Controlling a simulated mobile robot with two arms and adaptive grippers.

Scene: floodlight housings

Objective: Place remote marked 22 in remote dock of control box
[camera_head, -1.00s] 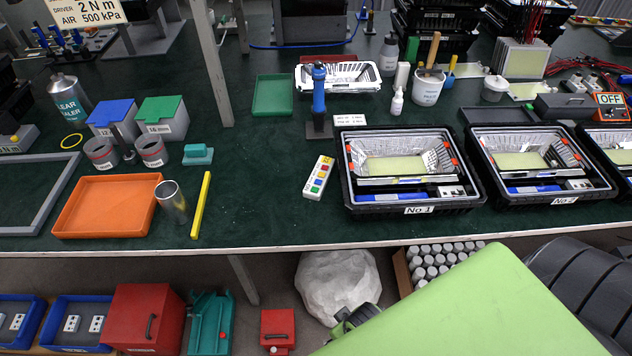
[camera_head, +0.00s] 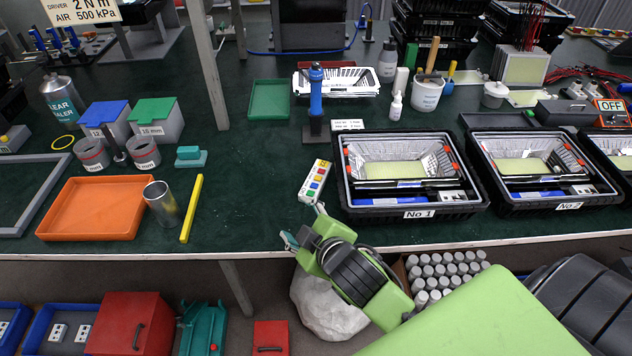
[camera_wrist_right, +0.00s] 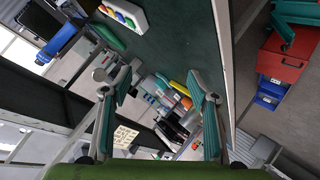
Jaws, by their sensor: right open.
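A white remote (camera_head: 314,182) with several coloured buttons lies on the green table, left of the black crate labelled No 1. Its number is too small to read. It also shows at the top of the right wrist view (camera_wrist_right: 125,14). My right gripper (camera_head: 305,224) is at the table's front edge, just in front of the remote. It is open and empty, with its teal-padded fingers (camera_wrist_right: 158,90) spread and apart from the remote. A dark grey box (camera_head: 566,112) with an OFF sign (camera_head: 611,111) stands at the right; I cannot tell whether it is the control box. No dock is clearly visible. My left gripper is out of view.
Crate No 1 (camera_head: 413,214) and crate No 2 (camera_head: 570,206) stand right of the remote. A blue-handled tool (camera_head: 316,92) stands upright behind it. An orange tray (camera_head: 62,232), a metal cup (camera_head: 161,203) and a yellow bar (camera_head: 191,210) are left. The table between bar and remote is clear.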

